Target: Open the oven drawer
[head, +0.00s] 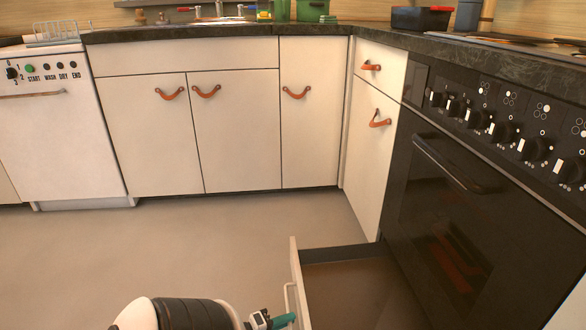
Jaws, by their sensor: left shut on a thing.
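The oven drawer (297,268) stands pulled out below the black oven (440,210), at the bottom right of the head view. Its pale front panel is apart from the oven, and its brown inside is visible and looks empty. The pale bar handle (287,293) is on the outer face of the front panel. My left gripper (284,321), with teal fingers, is at the bottom edge of the view and is shut on this handle. The lower part of the handle and the fingertips are partly cut off. My right gripper is not in view.
The oven door has a dark bar handle (447,163) and a row of knobs above. White cabinets (237,130) with leather pulls line the back, and a dishwasher (60,125) is at left. The grey floor (190,250) left of the drawer is clear.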

